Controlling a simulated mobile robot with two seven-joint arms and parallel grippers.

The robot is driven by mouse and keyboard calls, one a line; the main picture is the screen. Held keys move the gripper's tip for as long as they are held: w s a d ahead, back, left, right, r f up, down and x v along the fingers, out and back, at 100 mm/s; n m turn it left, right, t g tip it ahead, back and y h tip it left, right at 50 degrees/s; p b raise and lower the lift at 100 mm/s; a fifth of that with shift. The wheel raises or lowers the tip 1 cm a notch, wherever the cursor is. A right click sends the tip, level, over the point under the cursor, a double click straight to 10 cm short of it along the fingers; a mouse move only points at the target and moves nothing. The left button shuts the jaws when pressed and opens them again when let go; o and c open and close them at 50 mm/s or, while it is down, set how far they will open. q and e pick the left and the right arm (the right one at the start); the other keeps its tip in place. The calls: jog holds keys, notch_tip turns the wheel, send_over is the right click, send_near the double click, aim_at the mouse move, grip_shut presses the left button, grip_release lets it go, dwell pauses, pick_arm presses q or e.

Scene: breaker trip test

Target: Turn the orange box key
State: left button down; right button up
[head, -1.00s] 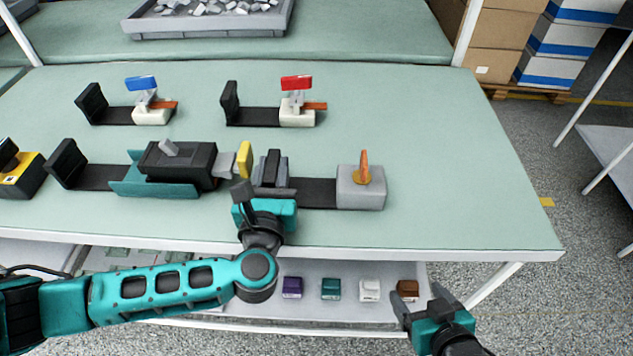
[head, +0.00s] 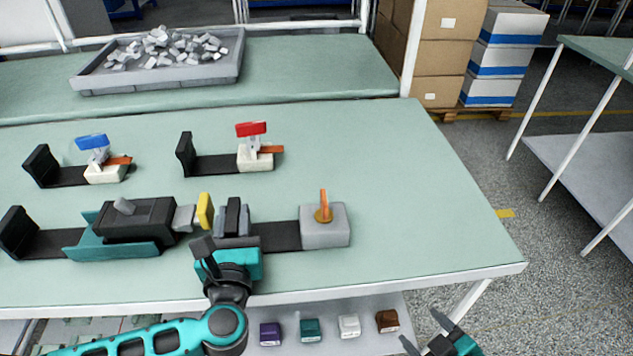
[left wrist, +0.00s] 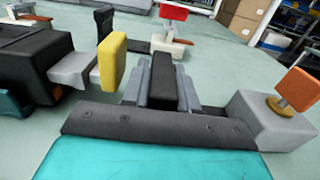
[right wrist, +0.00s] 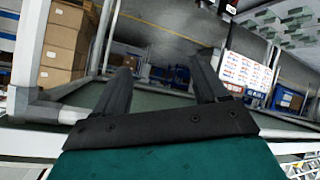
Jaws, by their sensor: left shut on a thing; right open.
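The orange key (head: 323,204) stands upright on a round brass-coloured base on top of a grey box (head: 325,236), at the right end of the front black rail. The left wrist view shows the key (left wrist: 297,87) as an orange tab on a stem, right of my gripper. My left gripper (head: 233,212) is shut on a dark block (left wrist: 162,80) between its fingers, just left of the grey box and apart from the key. My right gripper (head: 421,331) is open and empty, low and right, beyond the table's front edge.
A black breaker (head: 136,219) sits in a teal cradle, with a yellow plate (head: 205,210) beside my left gripper. Stations with blue (head: 91,142) and red (head: 251,129) handles stand behind. Coloured blocks sit on the shelf below. The table's right side is clear.

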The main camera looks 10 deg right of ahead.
jog(key=d+n+g+y, duration=0.2)
jog(key=d+n+g, duration=0.1)
jog(key=d+n, duration=1.6)
jog(key=w+d+r, duration=0.4)
jog(key=d, duration=0.1)
jog(key=w+d+r+m+t+h, duration=0.2)
jog(key=w+r+m+t, duration=0.45)
jog(key=w+r, duration=0.95)
jog(key=w+a+m+g+h, duration=0.1)
jog(key=w+a+m, duration=0.2)
jog(key=w+a+r+m+h, duration=0.1)
jog(key=w+a+m, duration=0.2)
jog(key=w+a+m+g+h, duration=0.1)
jog(key=w+a+m, duration=0.1)
jog(key=a+m, duration=0.1)
jog(key=shift+w+a+r+m+g, duration=0.15)
jog(key=shift+w+a+m+g, duration=0.1)
jog(key=shift+w+a+g, duration=0.2)
jog(key=a+r+g+y, duration=0.2)
jog(key=a+g+y, duration=0.1)
jog(key=a, duration=1)
jog(key=n+g+y, duration=0.3)
jog(key=n+g, duration=0.5)
jog(key=g, duration=0.1)
send_near(325, 197)
jog(key=shift+h, duration=0.3)
jog(key=x, duration=1)
jog(key=shift+a, duration=0.3)
